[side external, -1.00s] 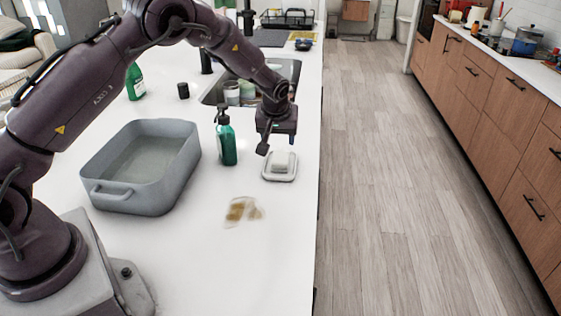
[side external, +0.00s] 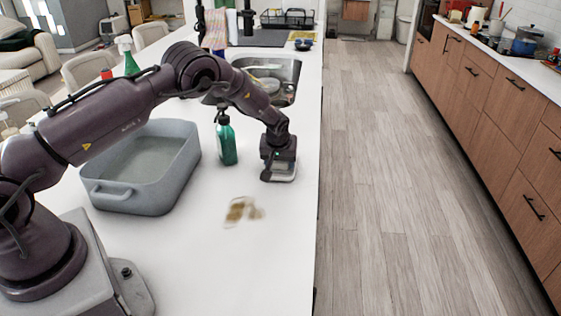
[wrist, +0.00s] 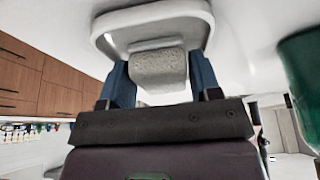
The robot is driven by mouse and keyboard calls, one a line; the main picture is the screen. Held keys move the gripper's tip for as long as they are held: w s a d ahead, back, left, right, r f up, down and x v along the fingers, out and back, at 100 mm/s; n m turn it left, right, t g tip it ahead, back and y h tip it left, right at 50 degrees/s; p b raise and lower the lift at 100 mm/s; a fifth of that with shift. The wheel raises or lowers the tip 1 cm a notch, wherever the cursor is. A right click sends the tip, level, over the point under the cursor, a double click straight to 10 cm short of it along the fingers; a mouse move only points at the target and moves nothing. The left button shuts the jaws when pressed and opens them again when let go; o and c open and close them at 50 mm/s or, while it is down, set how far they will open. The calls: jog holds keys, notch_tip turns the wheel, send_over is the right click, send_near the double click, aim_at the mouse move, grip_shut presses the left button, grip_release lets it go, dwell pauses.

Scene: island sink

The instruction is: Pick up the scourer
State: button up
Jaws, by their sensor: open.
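The scourer (wrist: 157,70) is a pale grey, rough-faced block sitting in a white dish (wrist: 103,38). In the wrist view my gripper (wrist: 161,78) is open, with one dark blue finger on each side of the scourer. A narrow gap shows beside the left finger; whether the right finger touches is hard to tell. In the side view my gripper (side external: 279,176) is low over the dish and hides the scourer and most of the dish.
A green soap bottle (side external: 226,141) stands just left of my gripper. A large grey basin (side external: 142,203) is further left. A brown stain (side external: 242,210) lies on the white counter in front. The sink (side external: 288,72) is behind, and the counter's right edge is close.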

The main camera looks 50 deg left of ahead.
jog(key=c, duration=0.6)
jog(key=shift+r, duration=0.15)
jog(key=shift+r, duration=0.2)
notch_tip(320, 180, up, 2)
jog(key=shift+r, duration=0.15)
jog(key=s+d+r, duration=0.1)
jog(key=s+r, duration=0.2)
jog(key=s, duration=0.1)
jog(key=s+d+r, duration=0.1)
jog(key=s+r, duration=0.2)
jog(key=s, duration=0.2)
jog(key=s+d+r, duration=0.1)
jog(key=s+r, duration=0.3)
jog(key=shift+s+d, duration=0.3)
